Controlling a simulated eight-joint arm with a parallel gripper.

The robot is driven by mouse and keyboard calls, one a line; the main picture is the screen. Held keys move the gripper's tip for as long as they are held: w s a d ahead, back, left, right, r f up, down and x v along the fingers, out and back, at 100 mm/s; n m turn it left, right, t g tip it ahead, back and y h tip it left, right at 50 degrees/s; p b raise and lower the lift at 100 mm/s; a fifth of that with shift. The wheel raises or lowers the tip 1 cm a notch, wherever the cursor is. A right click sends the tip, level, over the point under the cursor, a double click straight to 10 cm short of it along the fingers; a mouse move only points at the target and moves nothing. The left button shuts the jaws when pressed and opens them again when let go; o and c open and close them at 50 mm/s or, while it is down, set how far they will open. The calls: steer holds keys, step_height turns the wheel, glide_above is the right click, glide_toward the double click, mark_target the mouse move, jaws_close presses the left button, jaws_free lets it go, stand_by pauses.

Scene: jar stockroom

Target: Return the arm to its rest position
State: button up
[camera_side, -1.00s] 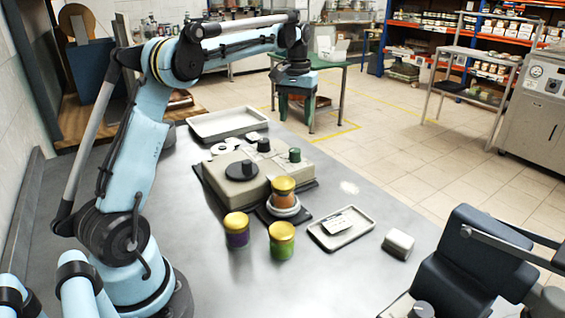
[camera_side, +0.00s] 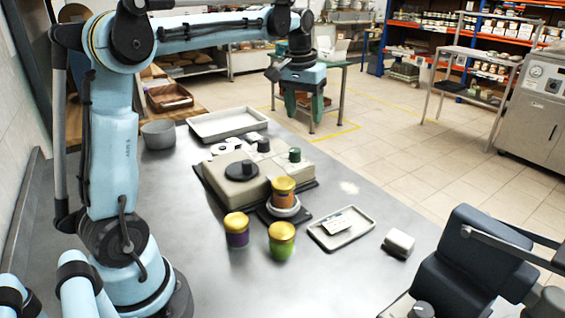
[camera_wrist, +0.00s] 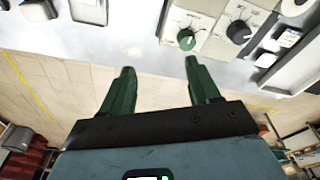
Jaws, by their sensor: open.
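My gripper (camera_side: 303,118) hangs high above the back right of the grey table, its two green fingers pointing down. In the wrist view my gripper (camera_wrist: 159,66) shows its fingers spread apart with nothing between them. It is clear of every object on the table. My arm stands raised at the left, its upper links stretched level toward the right.
On the table (camera_side: 350,262) are a beige machine (camera_side: 240,195) with dark and green knobs, and a jar with an orange label (camera_side: 284,197) on its round stand. Purple (camera_side: 237,239) and green (camera_side: 281,250) jars stand in front. Trays (camera_side: 228,123) and a grey bowl (camera_side: 158,134) lie around.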

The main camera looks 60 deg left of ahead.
steer(key=s+d+f+m+t, duration=0.2)
steer(key=s+d+f, duration=0.2)
steer(key=s+d, duration=0.3)
steer(key=s+d+f+m+t, duration=0.3)
steer(key=s+d+f, duration=0.1)
steer(key=s+d, duration=0.3)
steer(key=shift+s+d+f+h, duration=0.15)
steer(key=shift+s+d+h, duration=0.05)
steer(key=shift+s+h, duration=0.1)
